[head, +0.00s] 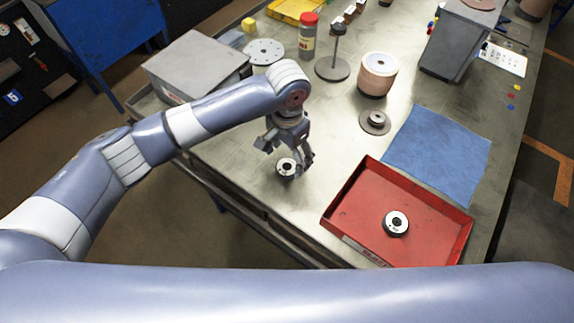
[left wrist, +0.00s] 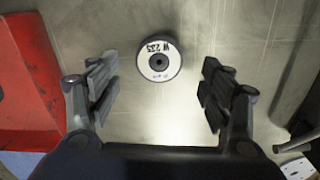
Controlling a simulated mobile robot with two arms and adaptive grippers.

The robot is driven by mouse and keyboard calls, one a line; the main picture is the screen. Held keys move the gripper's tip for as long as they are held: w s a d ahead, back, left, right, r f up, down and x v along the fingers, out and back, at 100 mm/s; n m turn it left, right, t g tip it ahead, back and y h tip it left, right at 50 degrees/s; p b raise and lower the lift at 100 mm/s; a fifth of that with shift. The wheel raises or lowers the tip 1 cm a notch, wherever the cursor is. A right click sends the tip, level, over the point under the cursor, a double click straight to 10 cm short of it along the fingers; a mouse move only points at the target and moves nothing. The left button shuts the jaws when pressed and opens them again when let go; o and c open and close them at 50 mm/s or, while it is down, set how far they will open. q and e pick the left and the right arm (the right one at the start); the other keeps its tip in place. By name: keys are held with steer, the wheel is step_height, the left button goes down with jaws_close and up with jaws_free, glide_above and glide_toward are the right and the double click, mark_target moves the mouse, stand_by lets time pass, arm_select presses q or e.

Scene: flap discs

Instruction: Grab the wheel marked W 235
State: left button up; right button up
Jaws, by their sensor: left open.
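The wheel marked W 235 (left wrist: 159,62) lies flat on the metal table, its white label with a dark centre hole facing up. In the head view the wheel (head: 286,167) is just below my left gripper (head: 283,152). In the left wrist view the open fingers of my left gripper (left wrist: 158,92) stand on either side, with the wheel a little beyond the gap between the tips. The gripper is empty and not touching the wheel. My right gripper is not in view.
A red tray (head: 340,205) to the right holds another wheel (head: 396,223) with a white label. A blue cloth (head: 437,150) lies behind it.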

mark_target(288, 165)
arm_select(q)
steer(key=shift+f+p, duration=0.45)
steer(key=shift+f, duration=1.55)
steer(key=c, duration=1.2)
steer(key=shift+c, duration=0.2)
steer(key=shift+d+r, duration=0.1)
